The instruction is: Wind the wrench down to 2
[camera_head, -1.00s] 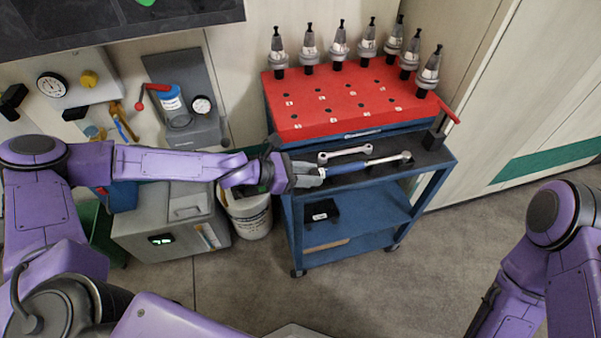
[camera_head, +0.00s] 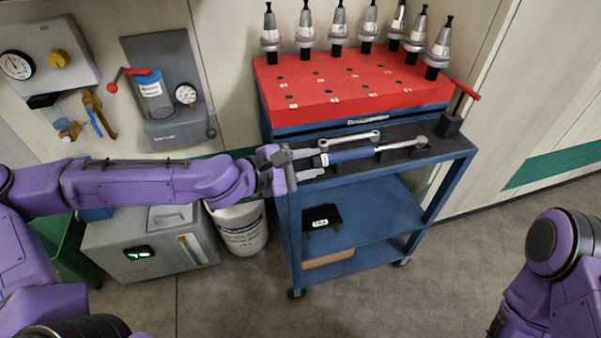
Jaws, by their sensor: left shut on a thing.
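The torque wrench (camera_head: 352,155) lies along the dark front ledge of the blue cart, its blue grip to the left and its silver shaft and round head to the right. My left gripper (camera_head: 312,164) is at the left end of the wrench, shut on its handle end. The setting scale is too small to read. My right arm shows at the right edge, but its gripper is out of the frame.
The blue cart (camera_head: 291,221) carries a red block (camera_head: 350,90) with several tool holders behind. A spanner (camera_head: 350,139) lies just behind the wrench. A red-handled fixture (camera_head: 453,122) stands at the ledge's right end. A bucket (camera_head: 241,231) and grey box (camera_head: 140,252) stand left.

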